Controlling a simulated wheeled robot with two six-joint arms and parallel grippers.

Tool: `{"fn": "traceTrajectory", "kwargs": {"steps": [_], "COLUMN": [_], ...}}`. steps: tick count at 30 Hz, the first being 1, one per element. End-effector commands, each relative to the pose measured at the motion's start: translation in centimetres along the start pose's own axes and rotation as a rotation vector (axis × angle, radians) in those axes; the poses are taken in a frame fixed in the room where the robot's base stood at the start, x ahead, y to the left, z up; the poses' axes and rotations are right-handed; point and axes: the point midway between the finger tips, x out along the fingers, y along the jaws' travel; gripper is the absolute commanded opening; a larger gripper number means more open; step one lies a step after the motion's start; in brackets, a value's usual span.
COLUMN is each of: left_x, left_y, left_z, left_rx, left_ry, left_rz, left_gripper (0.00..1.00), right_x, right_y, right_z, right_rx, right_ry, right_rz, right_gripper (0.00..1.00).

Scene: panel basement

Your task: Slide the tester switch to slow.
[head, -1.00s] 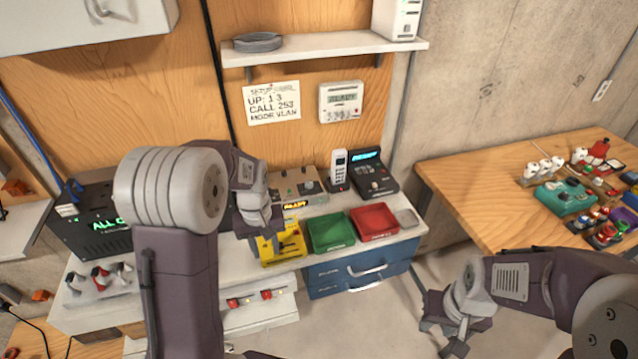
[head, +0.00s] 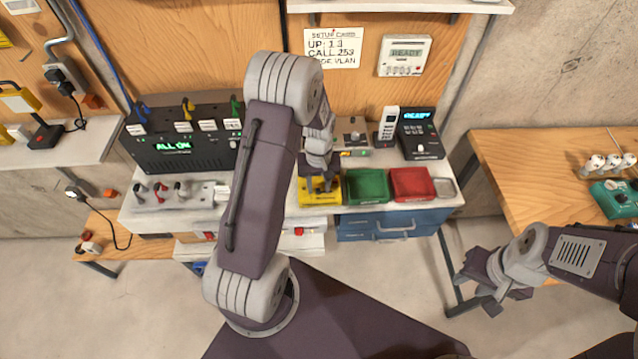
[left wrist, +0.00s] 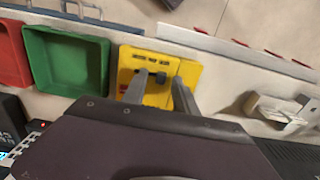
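The yellow tester (head: 318,198) sits on the white bench top, left of the green bin. In the left wrist view the tester (left wrist: 160,62) shows a row of dark labels, too small to read, and a dark switch knob (left wrist: 158,77). My left gripper (head: 322,186) is over the tester. In the left wrist view its two fingers are apart with nothing seen between them; one finger overlaps the tester beside the knob. I cannot tell if it touches. My right gripper (head: 485,285) hangs over the floor at the right, away from the bench; its finger opening is unclear.
A green bin (head: 367,199) and red bin (head: 411,197) stand right of the tester. A black panel (head: 185,150) reading "ALL OK" stands at the left. A handset (head: 388,125) and dark phone (head: 420,140) stand behind the bins. A wooden table (head: 520,165) is at the right.

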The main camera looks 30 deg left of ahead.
Motion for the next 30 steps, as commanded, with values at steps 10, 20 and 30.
{"fn": "traceTrajectory", "kwargs": {"steps": [10, 20, 30], "left_x": [0.12, 0.1, 0.07], "left_y": [0.0, 0.01, 0.01], "left_z": [0.0, -0.03, -0.05], "left_rx": [0.0, 0.0, 0.0], "left_ry": [0.0, 0.001, 0.002], "left_rz": [0.0, 0.0, 0.001], "left_gripper": [0.04, 0.0, 0.0], "right_x": [0.0, 0.0, -0.01], "right_y": [0.0, 0.0, 0.0], "right_z": [0.0, 0.0, 0.01], "right_rx": [0.0, 0.0, 0.0], "right_ry": [0.0, 0.0, 0.0], "right_rz": [0.0, 0.0, 0.0], "right_gripper": [0.36, 0.36, 0.36]}}
